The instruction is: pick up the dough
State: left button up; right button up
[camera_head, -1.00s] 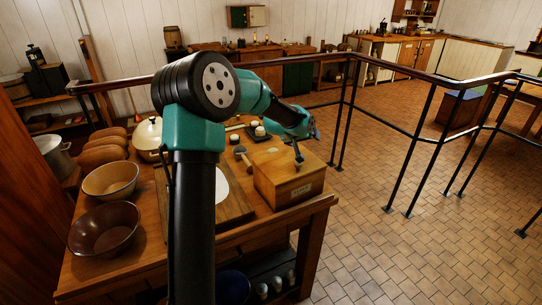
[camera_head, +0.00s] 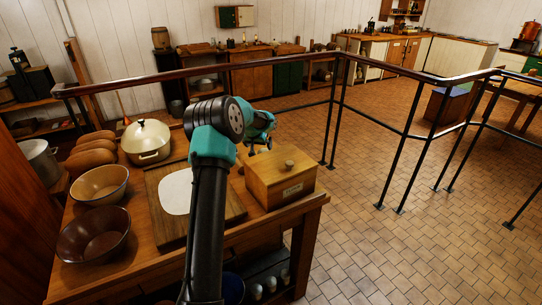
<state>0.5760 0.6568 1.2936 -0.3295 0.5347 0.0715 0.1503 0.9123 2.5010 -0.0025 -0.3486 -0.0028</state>
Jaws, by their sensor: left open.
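The dough (camera_head: 176,192) is a flat white sheet with rounded edges. It lies on a wooden board (camera_head: 170,232) on the table, left of my arm, which may cover its right edge. My left gripper (camera_head: 262,142) is beyond the elbow, behind the wooden box, to the right of the dough and well apart from it. It is open, and I see nothing held in it. Its fingers are small and partly hidden. My right gripper is not in view.
A lidded wooden box (camera_head: 281,177) stands right of the board. Two bowls, brown (camera_head: 94,234) and cream (camera_head: 100,184), stand left of it. A cream lidded pot (camera_head: 147,142) and several loaves (camera_head: 92,154) are behind. A railing (camera_head: 336,110) runs beyond the table.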

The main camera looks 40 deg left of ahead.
aim_at(263, 150)
pick_arm(q)
jog(key=shift+w+d+f+m+g, duration=0.4)
jog(key=shift+w+d+f+g, duration=0.2)
jog(key=shift+f, duration=0.1)
jog(key=shift+x, duration=2.5)
jog(key=c, duration=1.1)
jog(key=shift+o, duration=0.2)
jog(key=shift+r, duration=0.1)
notch_tip(263, 150, up, 10)
jog(key=shift+f, duration=0.1)
